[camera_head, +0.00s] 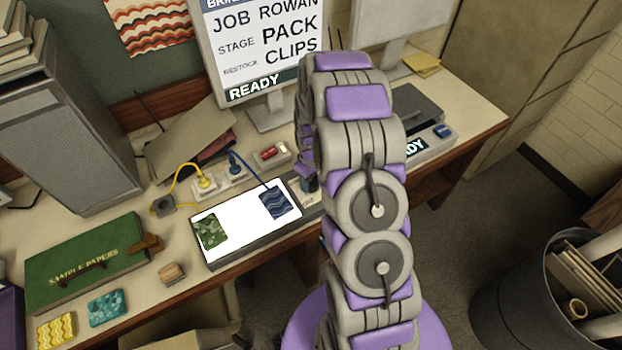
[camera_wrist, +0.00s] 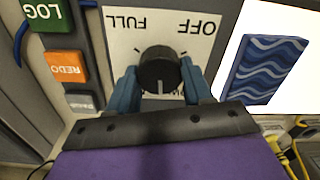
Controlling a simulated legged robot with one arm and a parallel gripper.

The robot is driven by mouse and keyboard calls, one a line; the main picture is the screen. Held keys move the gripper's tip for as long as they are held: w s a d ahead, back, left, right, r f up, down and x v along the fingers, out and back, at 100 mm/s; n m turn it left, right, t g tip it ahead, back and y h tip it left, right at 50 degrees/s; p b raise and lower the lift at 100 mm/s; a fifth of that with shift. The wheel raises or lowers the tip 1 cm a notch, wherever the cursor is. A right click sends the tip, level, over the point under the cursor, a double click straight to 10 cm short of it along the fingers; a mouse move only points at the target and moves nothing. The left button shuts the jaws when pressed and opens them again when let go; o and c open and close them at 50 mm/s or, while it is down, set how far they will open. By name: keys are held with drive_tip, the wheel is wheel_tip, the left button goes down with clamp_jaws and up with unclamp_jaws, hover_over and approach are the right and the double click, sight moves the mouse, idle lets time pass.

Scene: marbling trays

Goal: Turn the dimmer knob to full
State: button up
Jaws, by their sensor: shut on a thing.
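The black dimmer knob (camera_wrist: 159,70) sits on a pale plate (camera_wrist: 118,45) marked FULL and OFF, which reads upside down in the wrist view. FULL is at the left and OFF at the right. A pale line on the knob points toward the bottom of the wrist view, away from both words. My gripper (camera_wrist: 160,85) has its blue fingers on either side of the knob and is shut on it. In the head view the knob is hidden behind my arm, at the right end of the lit light panel (camera_head: 235,235).
LOG (camera_wrist: 46,13) and REDO (camera_wrist: 65,66) buttons lie left of the knob. A blue wavy sheet (camera_wrist: 262,68) lies on the light panel, with a green one (camera_head: 209,231) at its other end. Cables (camera_head: 183,172), a green case (camera_head: 85,262) and a wooden block (camera_head: 172,273) are nearby.

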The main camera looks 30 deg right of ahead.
drive_tip(key=m, duration=0.4)
drive_tip(key=shift+w+d+r+m+p, duration=0.1)
drive_tip(key=shift+w+r+m+p, duration=0.1)
drive_tip(key=shift+m+p, duration=0.1)
drive_tip(key=m, duration=0.3)
drive_tip(key=shift+m+p, duration=0.35)
drive_tip(key=shift+m, duration=0.05)
drive_tip(key=m+p, duration=0.1)
drive_tip(key=m, duration=0.6)
drive_tip(key=shift+d+p, duration=0.1)
drive_tip(key=shift+p, duration=0.3)
drive_tip(key=m+p, duration=0.1)
drive_tip(key=m, duration=0.3)
drive_tip(key=shift+s+m, duration=0.1)
drive_tip(key=shift+m, duration=0.3)
drive_tip(key=m+p, duration=0.2)
drive_tip(key=m, duration=0.2)
drive_tip(key=shift+m, duration=0.4)
drive_tip(key=o, duration=1)
drive_tip(key=shift+s+f, duration=0.1)
drive_tip(key=shift+f, duration=0.05)
drive_tip(key=shift+o, duration=0.2)
